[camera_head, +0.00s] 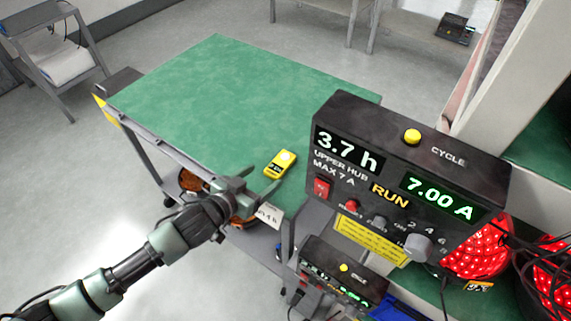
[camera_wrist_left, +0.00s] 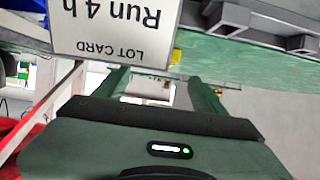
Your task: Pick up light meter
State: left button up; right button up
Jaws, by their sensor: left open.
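The light meter (camera_head: 280,164) is a small yellow handheld device with a white dome and a dark display. It lies on the green top of the cart, near the front right edge. My left gripper (camera_head: 263,182) is at the cart's front edge, just to the near-left of the meter. Its fingers are apart, with nothing seen between them. In the left wrist view, the left gripper (camera_wrist_left: 160,88) shows two green fingers spread apart. A small yellow patch (camera_wrist_left: 177,56) beyond them may be the meter. My right gripper is not in view.
A white lot card (camera_head: 269,215) hangs by the cart edge, close to my gripper; it looms large in the left wrist view (camera_wrist_left: 115,30). A black control box (camera_head: 410,165) stands right of the cart (camera_head: 230,90). Most of the green top is clear.

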aim_at(278, 165)
pick_arm(q)
jog(key=x, duration=0.3)
jog(key=shift+w+d+f, duration=0.15)
jog(key=shift+w+f, duration=0.05)
jog(key=shift+w, duration=0.05)
jog(key=shift+w+d+p, duration=0.15)
jog(key=shift+w+p, duration=0.1)
jog(key=shift+p, duration=0.05)
jog(key=x, duration=0.3)
jog(key=shift+w+f, duration=0.2)
jog(key=shift+w+d+f, duration=0.15)
jog(key=shift+w+d, duration=0.1)
jog(key=shift+w, duration=0.05)
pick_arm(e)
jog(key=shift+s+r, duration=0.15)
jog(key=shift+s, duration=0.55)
pick_arm(q)
jog(key=shift+s, duration=0.1)
jog(key=c, duration=1.5)
